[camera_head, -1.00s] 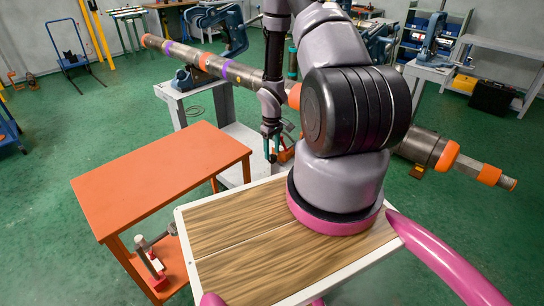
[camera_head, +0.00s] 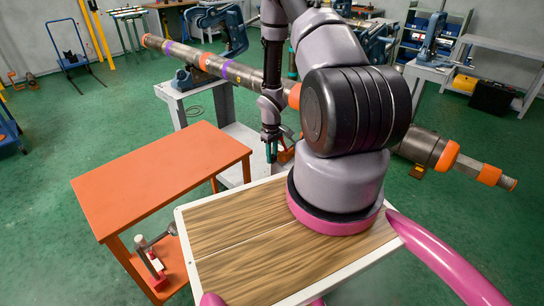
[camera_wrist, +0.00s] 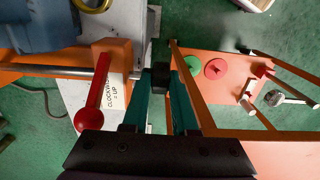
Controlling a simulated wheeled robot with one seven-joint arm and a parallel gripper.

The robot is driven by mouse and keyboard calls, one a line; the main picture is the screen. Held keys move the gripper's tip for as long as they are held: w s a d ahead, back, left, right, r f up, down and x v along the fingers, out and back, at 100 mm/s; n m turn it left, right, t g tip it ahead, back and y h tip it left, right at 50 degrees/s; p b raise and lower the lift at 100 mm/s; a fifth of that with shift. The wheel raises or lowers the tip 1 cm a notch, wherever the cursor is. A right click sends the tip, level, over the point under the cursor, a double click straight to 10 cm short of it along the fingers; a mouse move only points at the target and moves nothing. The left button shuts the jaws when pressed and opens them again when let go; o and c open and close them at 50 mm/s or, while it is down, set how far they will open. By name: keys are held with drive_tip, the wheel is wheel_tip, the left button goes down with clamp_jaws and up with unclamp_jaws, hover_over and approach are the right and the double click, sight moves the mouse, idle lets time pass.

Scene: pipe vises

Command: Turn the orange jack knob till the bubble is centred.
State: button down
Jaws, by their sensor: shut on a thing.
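My gripper (camera_wrist: 163,82) has teal fingers, closed on a small dark piece (camera_wrist: 160,72) in the wrist view. I cannot tell for sure whether this piece is the jack knob. An orange jack body (camera_wrist: 105,50) stands left of the fingers. A red lever with a ball end (camera_wrist: 89,118) lies beside a white label (camera_wrist: 117,92) reading "CLOCKWISE = UP". In the head view my gripper (camera_head: 271,152) points down beside an orange-red part (camera_head: 286,152). No bubble can be made out in either view.
A long pipe (camera_head: 220,68) with orange bands runs behind my arm. An orange table (camera_head: 160,175) stands at left, with a red and grey tool (camera_head: 150,255) below. Red (camera_wrist: 215,69) and green (camera_wrist: 193,63) discs lie on an orange surface.

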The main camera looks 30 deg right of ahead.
drive_tip(key=shift+w+g, duration=0.1)
drive_tip(key=shift+g, duration=0.2)
drive_tip(key=g, duration=0.1)
drive_tip(key=g+h, duration=0.1)
drive_tip(key=shift+w+a+f+g, duration=0.1)
drive_tip(key=shift+w+g, duration=0.15)
drive_tip(key=shift+g, duration=0.15)
drive_tip(key=g, duration=0.1)
drive_tip(key=g+h, duration=0.1)
drive_tip(key=g, duration=0.1)
drive_tip(key=shift+w+f+h, duration=0.2)
drive_tip(key=shift+h, duration=0.1)
drive_tip(key=g, duration=0.2)
drive_tip(key=g+h, duration=0.1)
drive_tip(key=shift+w+f+g, duration=0.15)
drive_tip(key=shift+f+g, duration=0.05)
drive_tip(key=shift+g, duration=0.2)
drive_tip(key=g, duration=0.2)
drive_tip(key=g+h, duration=0.1)
drive_tip(key=shift+w+f+g+h, duration=0.1)
drive_tip(key=shift+w+g+h, duration=0.05)
drive_tip(key=shift+g+h, duration=0.2)
drive_tip(key=shift+a+g, duration=0.1)
drive_tip(key=shift+g, duration=0.25)
drive_tip(key=c, duration=0.7)
unclamp_jaws()
